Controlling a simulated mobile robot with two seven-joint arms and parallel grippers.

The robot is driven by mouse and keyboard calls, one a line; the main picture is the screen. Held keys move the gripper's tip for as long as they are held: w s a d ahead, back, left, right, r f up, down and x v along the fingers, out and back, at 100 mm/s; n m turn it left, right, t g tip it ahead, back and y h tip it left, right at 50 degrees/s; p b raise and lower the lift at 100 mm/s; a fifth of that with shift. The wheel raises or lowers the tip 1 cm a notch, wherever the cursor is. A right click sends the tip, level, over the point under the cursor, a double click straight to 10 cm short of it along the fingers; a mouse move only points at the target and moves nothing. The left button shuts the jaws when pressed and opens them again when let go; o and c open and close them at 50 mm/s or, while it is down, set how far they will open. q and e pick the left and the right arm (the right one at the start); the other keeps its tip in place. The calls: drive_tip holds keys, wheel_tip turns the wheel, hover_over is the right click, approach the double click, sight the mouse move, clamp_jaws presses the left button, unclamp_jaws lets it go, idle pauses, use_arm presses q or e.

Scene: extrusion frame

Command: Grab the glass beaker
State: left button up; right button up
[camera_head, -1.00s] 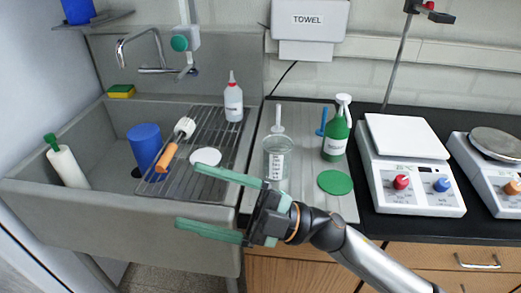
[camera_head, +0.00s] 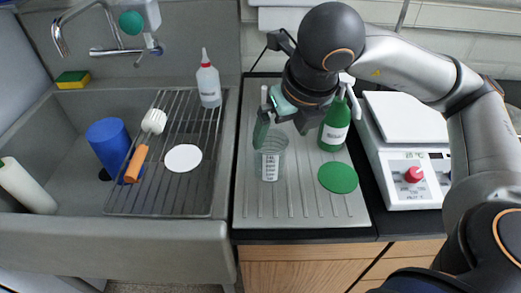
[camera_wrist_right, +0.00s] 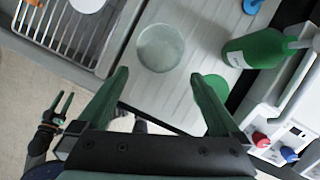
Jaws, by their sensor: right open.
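The glass beaker (camera_head: 270,158) is clear with a white label and stands upright on the grey ribbed drainboard. In the right wrist view the beaker (camera_wrist_right: 160,48) shows from above, beyond and between the spread fingers. My right gripper (camera_head: 268,115) is open and points down just above and behind the beaker in the head view, partly overlapping its rim. In the right wrist view the right gripper (camera_wrist_right: 160,82) has nothing between its green fingers. In that view a second dark gripper with green fingers, my left gripper (camera_wrist_right: 66,104), is far off at the lower left, with its fingers apart.
A green spray bottle (camera_head: 334,130) stands close right of the beaker, with a green disc (camera_head: 338,178) in front of it. A white hotplate (camera_head: 405,150) is further right. The sink rack (camera_head: 190,185) holds a squeeze bottle (camera_head: 208,80) and a brush (camera_head: 146,140). The drainboard's front (camera_head: 300,212) is clear.

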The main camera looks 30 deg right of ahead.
sight(270, 157)
drive_tip(key=x, duration=0.7)
drive_tip(key=shift+d, duration=0.1)
drive_tip(key=shift+p+x, duration=0.65)
drive_tip(key=shift+x, duration=2)
drive_tip(key=shift+c, duration=0.4)
drive_tip(key=shift+r, duration=0.1)
drive_tip(key=c, duration=1.1)
